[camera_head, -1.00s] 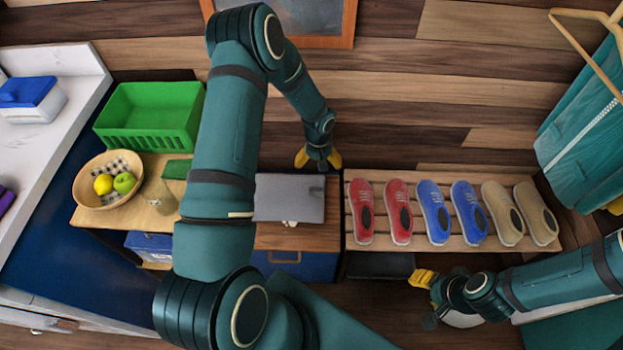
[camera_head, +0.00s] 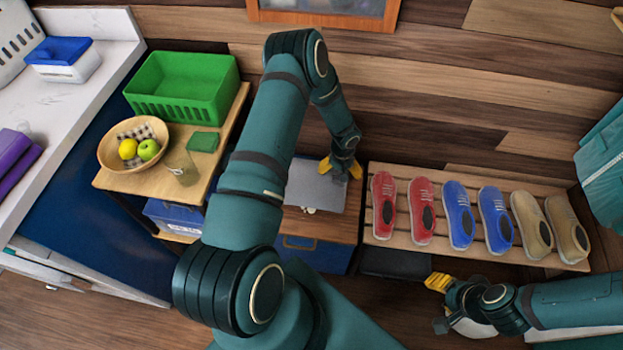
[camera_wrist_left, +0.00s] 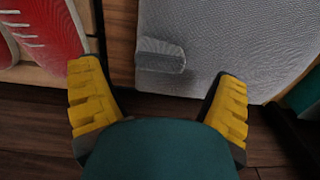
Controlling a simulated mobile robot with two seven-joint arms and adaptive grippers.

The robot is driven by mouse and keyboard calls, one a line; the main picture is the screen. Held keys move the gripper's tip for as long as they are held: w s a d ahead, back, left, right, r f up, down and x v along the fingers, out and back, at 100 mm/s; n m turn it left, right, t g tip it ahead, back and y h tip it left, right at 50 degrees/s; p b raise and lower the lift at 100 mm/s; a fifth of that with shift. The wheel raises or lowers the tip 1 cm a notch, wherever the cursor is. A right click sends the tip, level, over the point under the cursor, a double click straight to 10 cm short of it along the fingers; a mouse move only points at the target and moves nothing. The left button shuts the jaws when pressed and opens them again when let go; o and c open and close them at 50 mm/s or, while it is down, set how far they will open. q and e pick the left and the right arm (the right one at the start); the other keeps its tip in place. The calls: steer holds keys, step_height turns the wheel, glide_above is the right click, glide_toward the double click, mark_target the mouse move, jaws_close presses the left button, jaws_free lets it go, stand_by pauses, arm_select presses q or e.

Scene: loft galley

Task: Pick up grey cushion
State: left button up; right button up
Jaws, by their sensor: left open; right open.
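The grey cushion (camera_head: 317,188) lies on top of a wooden cabinet (camera_head: 322,226) in the head view. My left arm hides part of its left side. My left gripper (camera_head: 341,170) is open at the cushion's upper right corner, with nothing held. In the left wrist view the cushion (camera_wrist_left: 235,45) fills the upper right, with a small raised grey tab on its left edge. The open left fingers (camera_wrist_left: 158,100) are in front, the right-hand one near or over the cushion's edge; contact cannot be told. My right gripper (camera_head: 438,303) is open and empty at the lower right.
A slatted shoe rack (camera_head: 375,238) with red, blue and tan shoes stands right of the cabinet. On the left, a wooden side table (camera_head: 115,181) carries a fruit bowl (camera_head: 104,153), a glass (camera_head: 184,172) and a green crate (camera_head: 182,88). A wooden wall is behind.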

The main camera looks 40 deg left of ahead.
arm_select(q)
step_height(320, 180, down, 2)
steer(key=c, duration=1.4)
